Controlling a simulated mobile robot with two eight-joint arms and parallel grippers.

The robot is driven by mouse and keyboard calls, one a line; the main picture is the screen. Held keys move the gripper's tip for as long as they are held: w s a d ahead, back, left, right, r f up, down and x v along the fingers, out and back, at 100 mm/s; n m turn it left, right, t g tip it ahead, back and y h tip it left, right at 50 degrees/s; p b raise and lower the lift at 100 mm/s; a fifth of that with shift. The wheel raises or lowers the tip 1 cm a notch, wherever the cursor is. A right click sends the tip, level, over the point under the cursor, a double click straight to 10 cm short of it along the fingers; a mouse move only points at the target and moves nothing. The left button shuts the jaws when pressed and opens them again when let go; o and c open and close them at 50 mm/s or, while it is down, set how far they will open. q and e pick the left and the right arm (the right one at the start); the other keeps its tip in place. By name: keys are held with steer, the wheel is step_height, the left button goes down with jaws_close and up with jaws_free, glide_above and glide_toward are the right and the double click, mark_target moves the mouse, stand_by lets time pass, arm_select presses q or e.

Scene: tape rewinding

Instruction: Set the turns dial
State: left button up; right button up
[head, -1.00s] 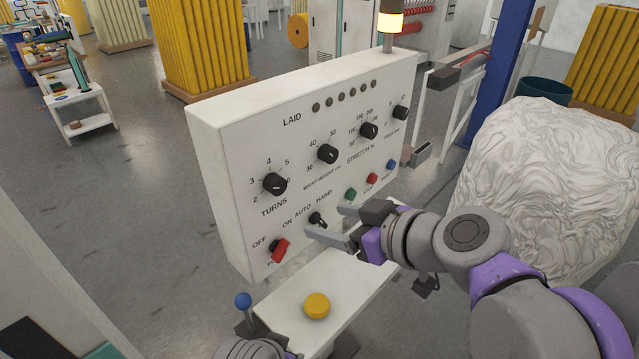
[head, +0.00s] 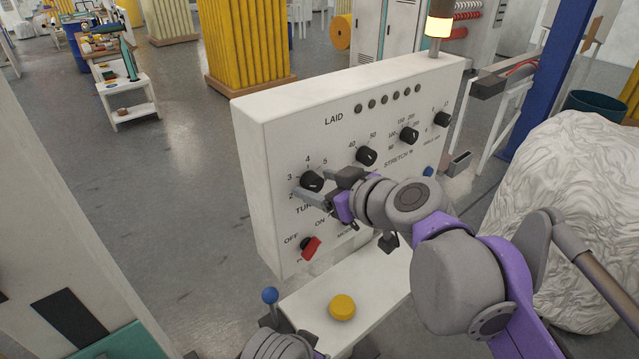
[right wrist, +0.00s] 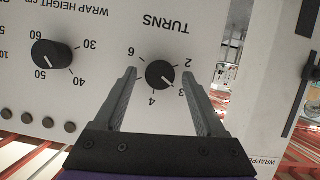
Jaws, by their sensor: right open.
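The TURNS dial (head: 312,181) is a black knob at the left of the white control panel (head: 262,225). In the right wrist view the dial (right wrist: 160,74) appears upside down, with numbers around it. A light mark on its face lies on the side of the 3. My right gripper (head: 313,184) is open in front of the panel, reaching in from the right. In the right wrist view its fingers (right wrist: 160,72) stand on either side of the dial, with gaps visible between. My left gripper is not in view.
Other black dials, including the wrap height dial (head: 365,156), sit to the right. A red-handled switch (head: 311,249) is below. A yellow button (head: 342,307) and a blue ball knob (head: 270,295) are in front. A large white wrapped bale (head: 565,200) stands at the right.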

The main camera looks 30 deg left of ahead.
jaws_close()
stand_by(0.4)
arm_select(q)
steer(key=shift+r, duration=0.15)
arm_select(e)
steer(key=shift+w+r+m+g+p, duration=0.1)
steer(key=shift+w+m+g+p, duration=0.1)
steer(key=shift+m+g+p, duration=0.6)
steer(key=shift+w+d+m+g+y, duration=0.15)
steer(key=shift+m+g+y, duration=0.3)
steer(key=shift+m, duration=0.55)
steer(key=shift+f+m+g+y+p, duration=0.2)
steer(key=shift+m+g+y+p, duration=0.2)
steer(key=shift+m, duration=0.5)
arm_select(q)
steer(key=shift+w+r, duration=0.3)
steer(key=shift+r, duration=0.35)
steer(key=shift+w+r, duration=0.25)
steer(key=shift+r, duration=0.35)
arm_select(e)
steer(key=shift+w+f+m+g+y, duration=0.15)
steer(key=shift+m+g+y, duration=0.5)
steer(key=shift+m, duration=0.75)
